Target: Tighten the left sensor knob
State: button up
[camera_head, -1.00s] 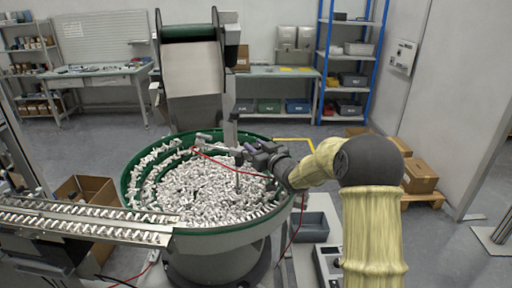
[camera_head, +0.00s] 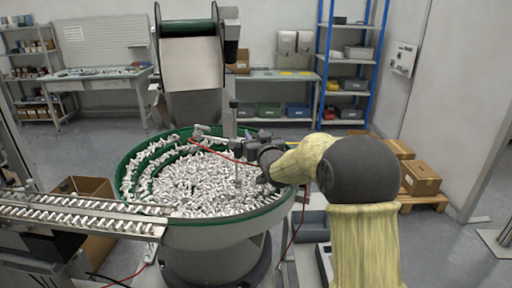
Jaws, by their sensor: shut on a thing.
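My gripper (camera_head: 251,144) is at the sensor mount over the back right of the feeder bowl (camera_head: 232,224). Its jaws are small and dark in the picture and are shut on the left sensor knob, which they hide. A thin vertical sensor rod (camera_head: 238,173) hangs below the mount over the loose parts. A red cable (camera_head: 222,156) runs from the mount area across the bowl. The knob's angle cannot be seen.
The green-rimmed bowl is full of small white parts. A metal feed track (camera_head: 75,215) leaves it at the left. A hopper (camera_head: 190,64) stands behind. Cardboard boxes (camera_head: 420,178) sit on a pallet at right. Another red cable (camera_head: 299,222) hangs beside the bowl.

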jog(key=m+h, duration=0.1)
jog(key=h+b, duration=0.1)
jog(key=shift+a+f+m+t+h, duration=0.2)
jog(key=shift+m+t+h, duration=0.1)
jog(key=shift+m, duration=0.1)
jog(key=h, duration=0.1)
jog(key=m+h, duration=0.1)
jog(key=shift+r+m+h+p, duration=0.3)
jog(key=shift+h+p, duration=0.1)
jog(key=m+h+p, duration=0.1)
jog(key=h+p, duration=0.1)
jog(key=p, duration=0.1)
jog(key=m+g+h+p, duration=0.1)
jog(key=m+h+p, duration=0.1)
jog(key=h+p, duration=0.1)
jog(key=shift+r+m+p, duration=0.2)
jog(key=shift+m+p, duration=0.1)
jog(key=h+p, duration=0.1)
jog(key=m+g+h+p, duration=0.2)
jog(key=h+p, duration=0.1)
jog(key=shift+d+f, duration=0.15)
jog(key=shift+f, duration=0.1)
jog(key=shift+m, duration=0.3)
jog(key=o, duration=0.9)
jog(key=shift+o, duration=0.2)
jog(key=shift+s+f, duration=0.1)
jog(key=b+v, duration=0.4)
jog(key=v, duration=1.3)
